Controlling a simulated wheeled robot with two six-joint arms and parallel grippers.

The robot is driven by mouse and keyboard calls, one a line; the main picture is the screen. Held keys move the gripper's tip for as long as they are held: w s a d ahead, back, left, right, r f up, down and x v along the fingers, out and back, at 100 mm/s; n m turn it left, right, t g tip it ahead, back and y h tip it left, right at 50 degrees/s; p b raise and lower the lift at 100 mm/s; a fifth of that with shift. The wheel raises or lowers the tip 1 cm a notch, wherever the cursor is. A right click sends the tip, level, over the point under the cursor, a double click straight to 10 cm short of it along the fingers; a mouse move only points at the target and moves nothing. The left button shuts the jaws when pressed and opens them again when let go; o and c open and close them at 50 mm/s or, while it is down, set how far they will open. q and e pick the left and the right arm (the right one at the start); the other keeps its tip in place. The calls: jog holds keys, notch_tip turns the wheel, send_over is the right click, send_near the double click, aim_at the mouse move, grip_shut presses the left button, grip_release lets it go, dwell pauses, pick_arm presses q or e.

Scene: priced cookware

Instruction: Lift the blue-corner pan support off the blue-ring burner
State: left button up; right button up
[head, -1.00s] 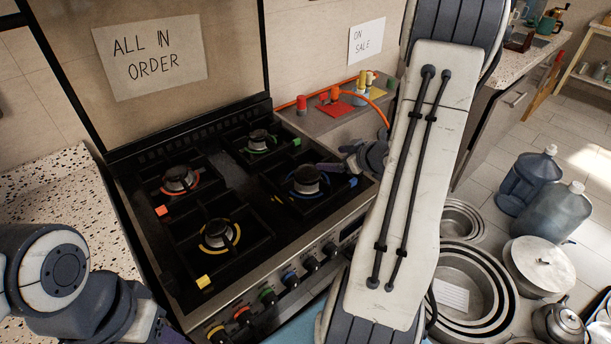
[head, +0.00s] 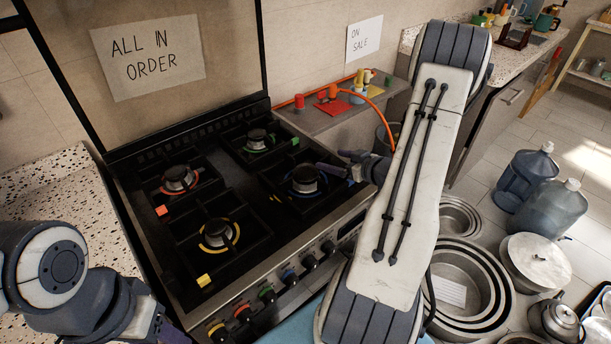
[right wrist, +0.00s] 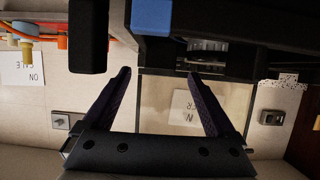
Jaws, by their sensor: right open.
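The blue-ring burner (head: 304,180) is at the front right of the black stove. Its dark pan support (head: 283,196) stands around it, with blue corner marks. In the right wrist view a blue corner (right wrist: 152,17) shows large at the top, beyond the fingertips. My right gripper (head: 332,163) is open and empty at the right side of this support; its two spread fingers also show in the right wrist view (right wrist: 158,74). I see no contact with the support. My left arm is at the lower left, its gripper (head: 150,326) cut off by the picture edge.
Red (head: 179,179), green (head: 258,140) and yellow (head: 218,234) burners fill the rest of the stove. A grey ledge with an orange hose (head: 313,93) lies behind my right gripper. Nested metal pans (head: 462,283) and water jugs (head: 550,208) stand at the right.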

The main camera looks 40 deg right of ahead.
jog(key=shift+x, duration=1.1)
grip_shut()
jog(key=shift+r, duration=0.15)
jog(key=shift+r, duration=0.5)
jog(key=s+d+r, duration=0.7)
jog(key=d+r, duration=0.2)
jog(key=shift+s+r, duration=0.25)
jog(key=shift+r, duration=0.15)
